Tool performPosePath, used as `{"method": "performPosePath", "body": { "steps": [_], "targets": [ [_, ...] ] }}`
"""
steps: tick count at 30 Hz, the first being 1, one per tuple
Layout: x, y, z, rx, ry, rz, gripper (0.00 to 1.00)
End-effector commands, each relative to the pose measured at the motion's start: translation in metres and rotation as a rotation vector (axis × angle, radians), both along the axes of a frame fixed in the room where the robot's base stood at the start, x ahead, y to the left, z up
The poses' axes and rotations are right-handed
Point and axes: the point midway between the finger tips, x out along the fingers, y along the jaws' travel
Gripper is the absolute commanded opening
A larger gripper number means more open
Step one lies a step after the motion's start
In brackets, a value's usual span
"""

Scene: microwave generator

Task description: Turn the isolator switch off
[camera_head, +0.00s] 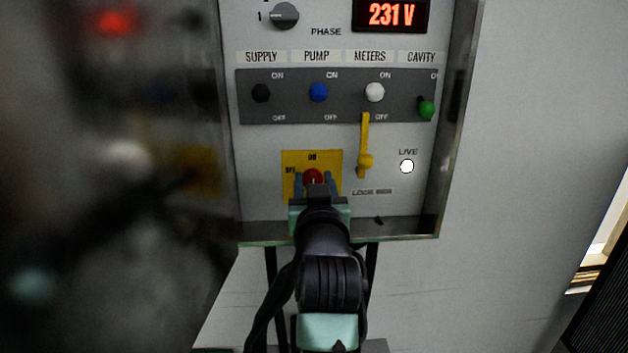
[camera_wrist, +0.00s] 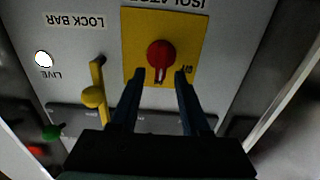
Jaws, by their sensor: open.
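The isolator switch (camera_head: 312,176) is a red round knob on a yellow plate (camera_head: 332,160) with ON above and OFF at the upper left. It also shows in the wrist view (camera_wrist: 160,53), where the panel appears upside down. A pale mark on the knob points down there, the ON side of the panel. My gripper (camera_wrist: 159,74) is open, its two dark fingers apart and pointing at the knob, one towards each side. In the head view my gripper (camera_head: 313,182) covers the knob's lower part. I cannot tell whether the fingers touch it.
A yellow lock bar (camera_head: 365,135) with a round knob stands close to the right of the plate. Above is a grey strip (camera_head: 290,112) with black, blue, white and green toggles. A white LIVE lamp (camera_head: 406,166) is at right. The cabinet's raised metal rim (camera_head: 455,130) borders the panel.

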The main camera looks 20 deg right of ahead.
Motion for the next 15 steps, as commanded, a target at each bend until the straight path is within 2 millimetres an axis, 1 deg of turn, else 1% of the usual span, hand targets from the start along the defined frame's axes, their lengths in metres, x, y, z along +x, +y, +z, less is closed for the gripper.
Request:
{"method": "performPosePath", "body": {
  "steps": [1,2,3,5,6,9,15],
  "targets": [
    [-0.0001,0.0,0.0001,0.0,0.0,0.0,0.46],
    [-0.0001,0.0,0.0001,0.0,0.0,0.0,0.43],
    [-0.0001,0.0,0.0001,0.0,0.0,0.0,0.35],
    [-0.0002,0.0,0.0001,0.0,0.0,0.0,0.25],
    [-0.0002,0.0,0.0001,0.0,0.0,0.0,0.17],
    [-0.0002,0.0,0.0001,0.0,0.0,0.0,0.0],
    [-0.0003,0.0001,0.0001,0.0,0.0,0.0,0.0]
  ]
}}
